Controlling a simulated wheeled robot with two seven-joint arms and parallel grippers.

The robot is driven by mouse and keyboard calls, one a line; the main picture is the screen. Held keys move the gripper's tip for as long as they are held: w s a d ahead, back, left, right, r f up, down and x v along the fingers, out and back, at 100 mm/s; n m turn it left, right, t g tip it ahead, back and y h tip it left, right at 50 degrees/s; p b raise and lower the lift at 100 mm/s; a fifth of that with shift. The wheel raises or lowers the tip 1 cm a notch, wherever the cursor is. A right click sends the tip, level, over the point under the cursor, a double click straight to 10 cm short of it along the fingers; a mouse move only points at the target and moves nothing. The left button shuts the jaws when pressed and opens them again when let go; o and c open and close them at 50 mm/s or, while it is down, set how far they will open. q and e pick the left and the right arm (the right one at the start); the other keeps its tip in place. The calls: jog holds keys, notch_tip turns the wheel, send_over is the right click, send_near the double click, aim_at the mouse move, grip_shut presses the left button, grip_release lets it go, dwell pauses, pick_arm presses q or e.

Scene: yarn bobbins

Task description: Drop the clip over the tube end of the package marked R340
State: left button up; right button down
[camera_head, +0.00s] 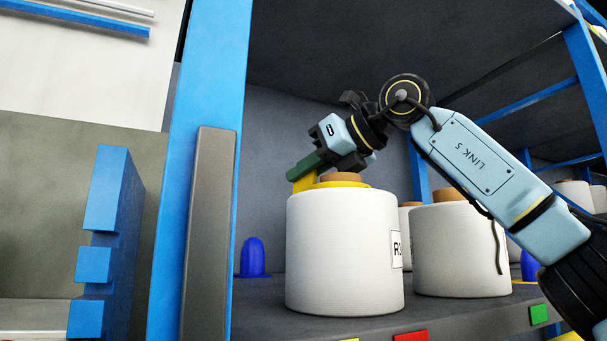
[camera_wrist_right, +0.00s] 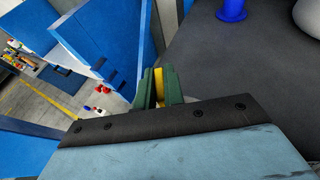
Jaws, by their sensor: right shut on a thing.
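A white yarn package (camera_head: 340,255) stands on the shelf, with a label at its right edge reading "R3" before it is cut off by the curve. Its brown tube end (camera_head: 344,176) sticks up on top. My right gripper (camera_head: 301,171) is above the package's left top edge, its green fingers shut on the yellow clip (camera_head: 304,184). Yellow also shows low along the tube end's front; I cannot tell whether the clip fully encircles it. In the right wrist view the clip (camera_wrist_right: 159,87) is a yellow strip between the fingers (camera_wrist_right: 159,90). My left gripper is out of view.
Another white package (camera_head: 458,255) stands close on the right, with more behind. A blue upright (camera_head: 205,110) bounds the shelf on the left. A blue peg-like object (camera_head: 253,258) stands on the shelf (camera_head: 262,290) between upright and package.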

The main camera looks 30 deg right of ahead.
jog(key=shift+w+a+f, duration=0.15)
jog(key=shift+f, duration=0.35)
jog(key=shift+w+a+f, duration=0.1)
jog(key=shift+f, duration=0.4)
jog(key=c, duration=1.4)
grip_release()
jog(key=shift+c, duration=0.2)
jog(key=v, duration=0.9)
jog(key=r+b+v, duration=0.1)
jog(key=v, duration=0.4)
jog(key=shift+r, duration=0.2)
jog(key=shift+s+d, duration=0.15)
jog(key=shift+r, duration=0.1)
